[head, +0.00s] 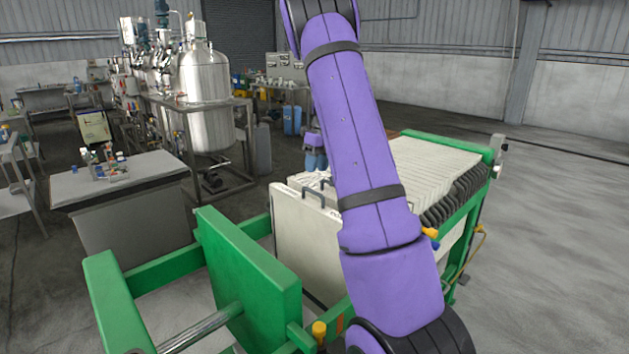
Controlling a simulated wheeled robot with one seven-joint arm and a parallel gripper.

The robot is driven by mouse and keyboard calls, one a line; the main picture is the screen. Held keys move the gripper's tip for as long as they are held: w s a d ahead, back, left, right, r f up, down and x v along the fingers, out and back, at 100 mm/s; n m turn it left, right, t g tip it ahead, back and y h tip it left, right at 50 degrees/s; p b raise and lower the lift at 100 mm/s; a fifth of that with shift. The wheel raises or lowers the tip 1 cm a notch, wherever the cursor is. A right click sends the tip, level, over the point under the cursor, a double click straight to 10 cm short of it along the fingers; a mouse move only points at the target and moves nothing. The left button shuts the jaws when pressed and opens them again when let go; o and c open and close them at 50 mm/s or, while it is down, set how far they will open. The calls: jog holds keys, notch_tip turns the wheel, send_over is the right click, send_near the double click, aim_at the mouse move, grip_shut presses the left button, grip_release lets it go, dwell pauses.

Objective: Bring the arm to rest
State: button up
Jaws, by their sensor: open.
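My purple arm (350,120) rises from the lower right and leaves the frame at the top, in front of the filter press. A small purple part with blue-grey pieces below it shows just left of the arm, above the plates. It looks like my gripper (316,167), pointing down, partly hidden behind my arm. I see nothing held in it, and its fingers are too small to make out well.
The green press frame (247,262) and its pale plates (435,160) stand close around and behind my arm. A grey bench (125,180) with small bottles stands left. Steel tanks (203,75) are at the back. Open floor (560,230) lies right.

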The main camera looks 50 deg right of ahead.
jog(key=v, duration=0.3)
jog(key=shift+r, duration=0.2)
jog(key=s+a+r+n+t, duration=0.1)
jog(key=s+a+r+n, duration=0.25)
jog(key=a+n, duration=0.3)
jog(key=s+a+r+n, duration=0.3)
jog(key=a+r+n, duration=0.2)
jog(key=a, duration=0.3)
jog(key=s+a+r+n+t, duration=0.1)
jog(key=s+a+r+n, duration=0.25)
jog(key=a+n, duration=0.3)
jog(key=s+a+n+t+h, duration=0.2)
jog(key=s+a+n+t, duration=0.1)
jog(key=s+a+n, duration=1.2)
jog(key=shift+s+a+n+h, duration=0.3)
jog(key=shift+s+a+n, duration=0.1)
jog(key=shift+s+n, duration=1.35)
